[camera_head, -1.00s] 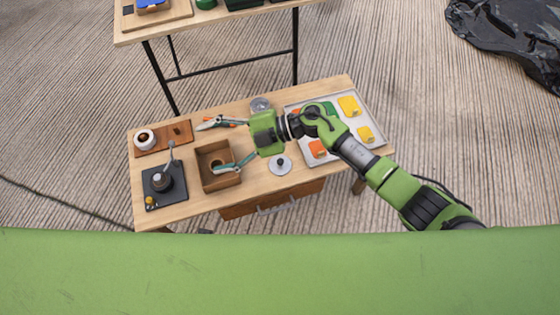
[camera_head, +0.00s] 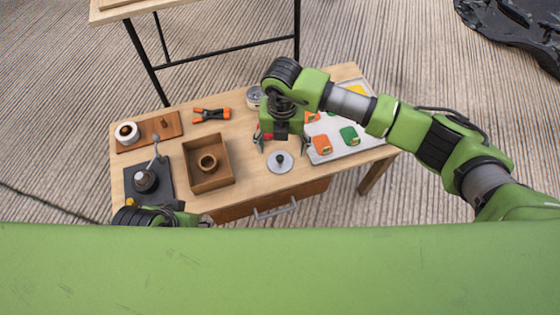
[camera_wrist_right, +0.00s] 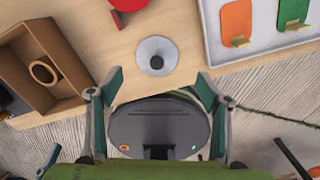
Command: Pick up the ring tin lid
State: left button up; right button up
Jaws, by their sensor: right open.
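The likely ring tin lid, a small grey disc with a dark knob (camera_head: 280,161), lies flat on the wooden table near its front edge, right of a brown box. It shows in the right wrist view (camera_wrist_right: 156,57), just beyond the fingertips, with nothing covering it. My right gripper (camera_head: 282,143) points down just behind and above the lid, its fingers spread and empty. It also shows in the right wrist view (camera_wrist_right: 159,78), with the two fingers wide apart. A part of my left arm shows at the lower left, but its fingers do not show.
A brown open box (camera_head: 208,185) holds a ring-shaped piece. A white tray (camera_head: 368,143) carries coloured pieces. Orange-black pliers (camera_head: 211,115), a round tin (camera_head: 254,96), a tape roll (camera_head: 127,132) and a dark stand with a lever (camera_head: 146,180) are on the table. Another table stands behind.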

aim_at(280, 158)
jog(key=f, duration=0.2)
jog(key=f+b, duration=0.1)
jog(key=f, duration=0.3)
jog(key=shift+w+a+f+b, duration=0.1)
jog(key=shift+a+b, duration=0.15)
jog(key=shift+b, duration=0.05)
jog(key=c, duration=1.9)
